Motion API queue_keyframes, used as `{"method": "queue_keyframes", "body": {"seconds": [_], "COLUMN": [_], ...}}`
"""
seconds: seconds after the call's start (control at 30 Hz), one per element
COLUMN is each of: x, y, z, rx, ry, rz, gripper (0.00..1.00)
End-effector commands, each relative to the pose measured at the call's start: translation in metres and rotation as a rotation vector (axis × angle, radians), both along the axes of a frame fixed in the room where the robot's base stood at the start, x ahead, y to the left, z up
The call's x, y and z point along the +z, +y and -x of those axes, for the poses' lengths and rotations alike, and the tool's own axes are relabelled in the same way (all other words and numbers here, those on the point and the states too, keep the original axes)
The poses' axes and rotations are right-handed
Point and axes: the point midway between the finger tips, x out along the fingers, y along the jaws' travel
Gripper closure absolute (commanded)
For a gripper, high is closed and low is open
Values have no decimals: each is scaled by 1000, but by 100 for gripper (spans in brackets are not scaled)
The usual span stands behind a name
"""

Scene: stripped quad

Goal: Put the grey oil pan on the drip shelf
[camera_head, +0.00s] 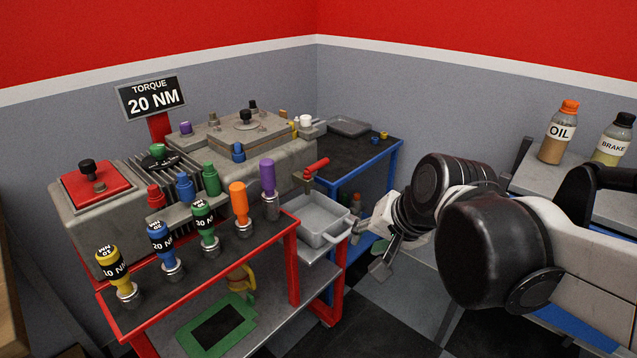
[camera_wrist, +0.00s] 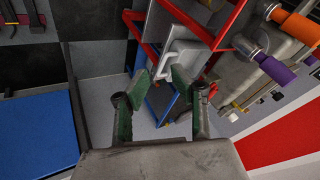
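The grey oil pan (camera_head: 322,219), a shallow square pan with a short handle, sits level below a red-handled tap (camera_head: 315,168) at the right end of the red cart. It also shows in the wrist view (camera_wrist: 184,54), just beyond my fingertips. My gripper (camera_head: 368,248) is right of the pan, near its handle side. In the wrist view my gripper (camera_wrist: 160,78) has its green-padded fingers apart with nothing held between them. I cannot tell whether a finger touches the pan. I cannot tell for certain which surface is the drip shelf.
A blue cart (camera_head: 372,160) behind the pan carries another grey tray (camera_head: 349,125). The red cart (camera_head: 205,292) holds several coloured torque drivers close left of the pan. An oil bottle (camera_head: 558,132) and a brake bottle (camera_head: 613,139) stand on a shelf at right.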

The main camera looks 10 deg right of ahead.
Motion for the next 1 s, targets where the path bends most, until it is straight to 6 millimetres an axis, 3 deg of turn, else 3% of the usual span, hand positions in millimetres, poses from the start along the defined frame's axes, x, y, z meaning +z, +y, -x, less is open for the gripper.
{"method": "queue_keyframes", "body": {"seconds": [0.03,0.2,0.4,0.83,1.0], "x": [-1,-3,-6,-6,7], "y": [1,-3,-8,-9,-9], "z": [15,49,71,75,75], "rx": [57,237,368,397,396], "ry": [-14,-52,-75,-80,-80], "rz": [64,272,422,457,455], "gripper": [76,76,76,76,76]}}
